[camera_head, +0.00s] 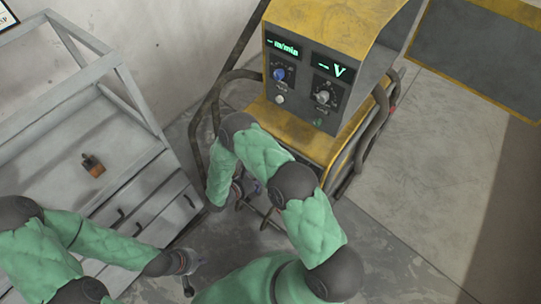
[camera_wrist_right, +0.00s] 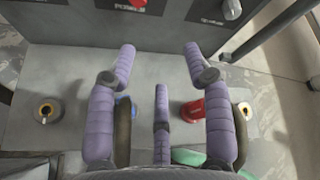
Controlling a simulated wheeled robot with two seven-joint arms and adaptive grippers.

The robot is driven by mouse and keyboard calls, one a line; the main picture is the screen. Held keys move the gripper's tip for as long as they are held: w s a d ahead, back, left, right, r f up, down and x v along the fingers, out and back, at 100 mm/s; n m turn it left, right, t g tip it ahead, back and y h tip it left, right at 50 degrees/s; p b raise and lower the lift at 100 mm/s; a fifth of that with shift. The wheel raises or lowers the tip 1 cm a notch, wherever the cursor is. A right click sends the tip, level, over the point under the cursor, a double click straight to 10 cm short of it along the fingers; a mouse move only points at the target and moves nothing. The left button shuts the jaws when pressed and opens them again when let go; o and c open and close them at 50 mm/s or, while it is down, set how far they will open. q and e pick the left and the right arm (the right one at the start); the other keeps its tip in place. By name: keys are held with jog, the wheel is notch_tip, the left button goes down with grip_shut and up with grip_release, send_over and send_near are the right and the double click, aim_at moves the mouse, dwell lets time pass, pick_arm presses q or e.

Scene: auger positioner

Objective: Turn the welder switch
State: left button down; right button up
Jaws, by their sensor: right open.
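The welder (camera_head: 318,70) is a yellow and grey machine at the top centre of the head view. Its front panel has two green-lit displays, a blue knob (camera_head: 279,74) and a grey knob (camera_head: 323,97). My right gripper (camera_wrist_right: 160,60) is open and empty, its purple fingers apart in front of a grey panel. A red part (camera_wrist_right: 192,111) and a blue part (camera_wrist_right: 123,104) show between and behind the fingers, partly hidden. I cannot tell which part is the switch. In the head view my right arm covers the welder's lower front. My left gripper (camera_head: 187,270) hangs near the drawers, small and unclear.
A grey workbench (camera_head: 60,150) with drawers stands at the left, with a small brown object (camera_head: 93,165) on top. Dark pipes or cables (camera_head: 205,105) run beside the welder. Floor at the right is clear.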

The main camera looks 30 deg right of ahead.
jog(key=w, duration=0.1)
jog(key=w+r+n+t, duration=0.1)
jog(key=w+a+r+t, duration=0.1)
jog(key=shift+w+h, duration=0.2)
jog(key=shift+h, duration=0.2)
jog(key=b+x, duration=0.3)
jog(key=x, duration=0.7)
jog(key=shift+w+d, duration=0.35)
jog(key=shift+w, duration=0.05)
jog(key=shift+r, duration=0.15)
grip_shut()
